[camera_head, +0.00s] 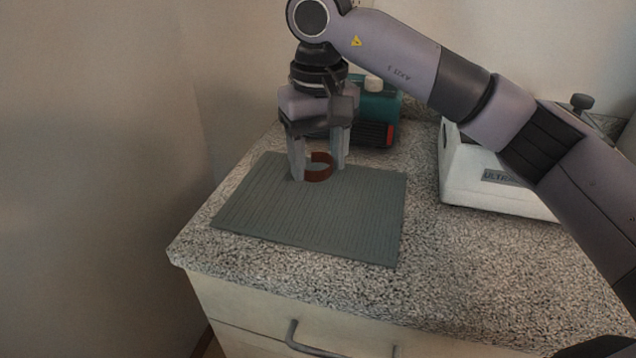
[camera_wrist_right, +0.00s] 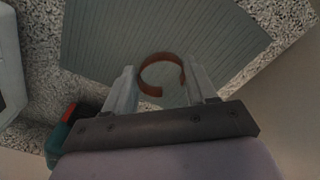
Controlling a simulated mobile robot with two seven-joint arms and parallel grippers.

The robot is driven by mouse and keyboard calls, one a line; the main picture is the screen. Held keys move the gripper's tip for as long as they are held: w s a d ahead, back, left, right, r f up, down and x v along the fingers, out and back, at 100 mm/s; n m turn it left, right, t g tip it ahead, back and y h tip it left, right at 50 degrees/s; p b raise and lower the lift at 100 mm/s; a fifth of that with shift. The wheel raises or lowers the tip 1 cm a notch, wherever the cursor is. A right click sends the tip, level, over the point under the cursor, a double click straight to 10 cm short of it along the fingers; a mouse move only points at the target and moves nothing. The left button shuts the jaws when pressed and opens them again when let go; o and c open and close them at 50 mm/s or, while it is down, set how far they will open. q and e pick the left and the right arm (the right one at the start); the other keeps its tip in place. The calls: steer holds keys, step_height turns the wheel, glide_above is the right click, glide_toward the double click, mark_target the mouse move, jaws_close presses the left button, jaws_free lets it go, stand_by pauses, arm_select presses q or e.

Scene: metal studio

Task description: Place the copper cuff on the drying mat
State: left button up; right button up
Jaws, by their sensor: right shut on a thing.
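The copper cuff (camera_head: 318,172) is a reddish-brown open ring. My right gripper (camera_head: 319,170) is shut on it, with one finger at each side, over the far part of the drying mat. The right wrist view also shows the cuff (camera_wrist_right: 161,73) between the two fingertips. The drying mat (camera_head: 330,218) is a grey-green ribbed sheet lying flat on the counter, and it shows behind the cuff in the right wrist view (camera_wrist_right: 130,35). I cannot tell whether the cuff touches the mat or is just above it. My left gripper is not in view.
A teal and red box-like object (camera_head: 378,118) stands behind the mat, close to my right gripper. A white device (camera_head: 490,180) marked "ULTRA" stands to the right. The speckled counter (camera_head: 425,275) is bare in front, above a drawer with a handle (camera_head: 340,345). A wall is at left.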

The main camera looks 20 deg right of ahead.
mark_target(318, 198)
steer(key=shift+f, duration=2.25)
steer(key=shift+f+b, duration=0.2)
steer(key=shift+b, duration=0.1)
steer(key=o, duration=1)
steer(key=shift+o, duration=0.2)
steer(key=shift+r, duration=0.1)
step_height(318, 198, up, 12)
steer(key=p, duration=0.2)
steer(key=shift+s, duration=0.15)
steer(key=shift+a+r, duration=0.1)
